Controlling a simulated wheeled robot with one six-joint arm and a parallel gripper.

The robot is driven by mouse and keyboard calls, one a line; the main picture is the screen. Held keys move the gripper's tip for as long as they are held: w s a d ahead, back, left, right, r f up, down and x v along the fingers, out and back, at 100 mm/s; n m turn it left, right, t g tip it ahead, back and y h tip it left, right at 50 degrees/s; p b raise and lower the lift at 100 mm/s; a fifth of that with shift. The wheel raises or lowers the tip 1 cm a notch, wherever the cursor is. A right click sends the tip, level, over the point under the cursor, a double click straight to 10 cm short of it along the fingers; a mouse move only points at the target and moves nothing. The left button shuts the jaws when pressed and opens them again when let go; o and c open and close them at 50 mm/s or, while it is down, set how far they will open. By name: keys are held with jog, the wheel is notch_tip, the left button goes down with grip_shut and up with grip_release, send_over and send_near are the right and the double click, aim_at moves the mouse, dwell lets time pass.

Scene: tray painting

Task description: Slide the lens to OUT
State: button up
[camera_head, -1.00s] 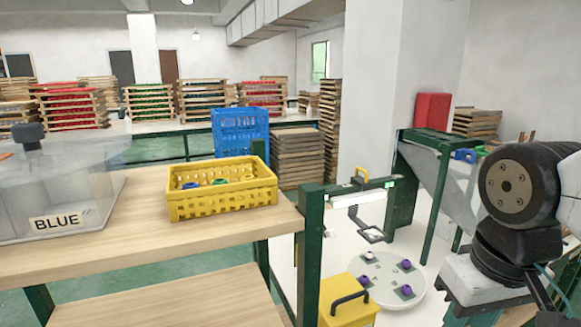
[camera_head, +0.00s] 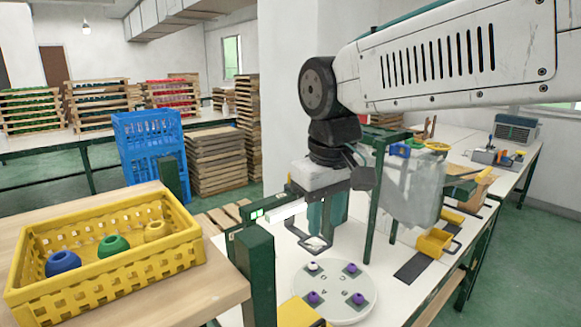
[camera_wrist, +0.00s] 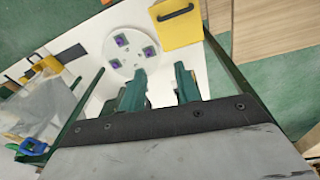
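The lens (camera_head: 313,246) appears to be a small dark square frame hanging on an arm below the light bar (camera_head: 285,213), above a round white plate (camera_head: 340,311). My gripper (camera_head: 327,230) points down just behind or beside the lens in the head view; I cannot tell whether it touches. In the wrist view my gripper (camera_wrist: 160,74) has its two teal fingers apart with nothing visible between them. The lens is not clearly seen there. No OUT mark is readable.
The plate carries several small knobs, mostly purple. A yellow box (camera_wrist: 181,25) stands beside it. A green post (camera_head: 252,275) and a wooden bench with a yellow crate (camera_head: 140,266) are at left. A translucent grey panel (camera_head: 412,190) hangs at right.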

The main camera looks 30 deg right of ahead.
jog(key=w+d+r, duration=0.2)
jog(key=w+d, duration=0.1)
jog(key=w, duration=0.6)
jog(key=w+d+r, duration=0.3)
jog(key=w, duration=0.7)
jog(key=w+d+f+n+h, duration=0.1)
jog(key=w+d+f, duration=0.15)
jog(key=w, duration=0.45)
jog(key=w+d+f+n+h, duration=0.1)
jog(key=w+d, duration=0.2)
jog(key=w, duration=0.4)
jog(key=shift+g, duration=0.3)
jog(key=x, duration=0.6)
jog(key=shift+s+a+f, duration=0.1)
jog(key=shift+s+f, duration=0.15)
jog(key=shift+f, duration=0.1)
grip_shut()
